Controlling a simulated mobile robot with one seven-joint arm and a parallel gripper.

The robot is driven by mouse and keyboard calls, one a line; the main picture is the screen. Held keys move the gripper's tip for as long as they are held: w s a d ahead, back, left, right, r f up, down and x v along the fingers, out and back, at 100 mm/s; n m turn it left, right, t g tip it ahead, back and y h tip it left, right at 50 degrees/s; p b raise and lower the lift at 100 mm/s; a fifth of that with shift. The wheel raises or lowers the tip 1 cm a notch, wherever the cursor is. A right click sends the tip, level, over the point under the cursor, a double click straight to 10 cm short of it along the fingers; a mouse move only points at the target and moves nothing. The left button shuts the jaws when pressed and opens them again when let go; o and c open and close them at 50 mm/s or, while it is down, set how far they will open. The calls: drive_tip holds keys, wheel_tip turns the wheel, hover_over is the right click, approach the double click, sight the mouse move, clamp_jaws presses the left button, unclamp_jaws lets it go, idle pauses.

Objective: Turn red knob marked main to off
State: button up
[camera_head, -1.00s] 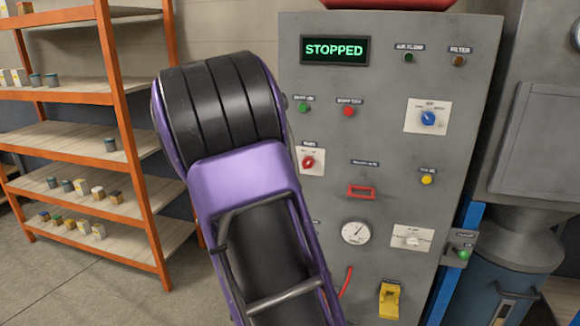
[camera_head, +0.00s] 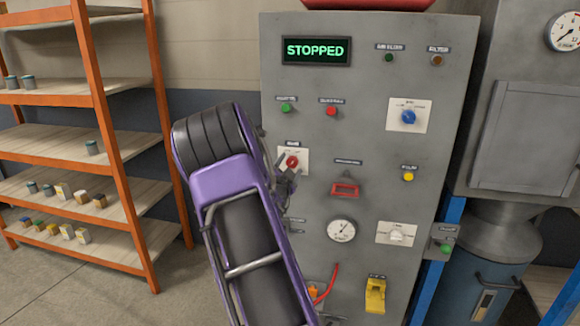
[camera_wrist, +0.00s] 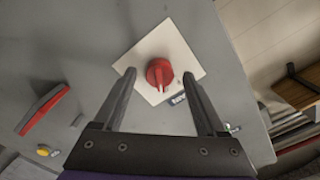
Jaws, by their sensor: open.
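The red knob (camera_head: 292,161) sits on a white plate (camera_head: 303,155) at the left side of the grey panel (camera_head: 275,60). In the wrist view the red knob (camera_wrist: 160,74) shows on its tilted white plate (camera_wrist: 185,57), with a label partly hidden at the plate's edge. My gripper (camera_wrist: 158,75) is open, its two fingers apart with the knob seen between their tips. Whether the fingers reach the knob's depth I cannot tell. In the head view my gripper (camera_head: 286,172) is beside the knob, partly hidden by my purple arm. The panel display (camera_head: 316,50) reads STOPPED.
The panel also carries a green button (camera_head: 286,107), a red button (camera_head: 331,111), a blue knob (camera_head: 408,117), a red handle (camera_head: 345,189), a gauge (camera_head: 341,230) and a yellow switch (camera_head: 375,296). An orange-framed shelf (camera_head: 120,150) stands left; a grey machine (camera_head: 530,130) stands right.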

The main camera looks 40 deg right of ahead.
drive_tip(key=shift+w+d, duration=0.1)
drive_tip(key=shift+d, duration=0.05)
drive_tip(key=shift+c, duration=0.3)
clamp_jaws()
drive_tip(key=shift+f+n+b, duration=0.1)
drive_tip(key=shift+n+b, duration=0.2)
drive_tip(key=shift+b, duration=0.1)
drive_tip(key=shift+f+n+b, duration=0.1)
drive_tip(key=shift+n+b, duration=0.4)
drive_tip(key=shift+n, duration=0.2)
drive_tip(key=n+b, duration=0.1)
drive_tip(key=n, duration=0.2)
drive_tip(key=shift+b, duration=0.4)
drive_tip(key=n, duration=0.6)
drive_tip(key=shift+n+b, duration=0.4)
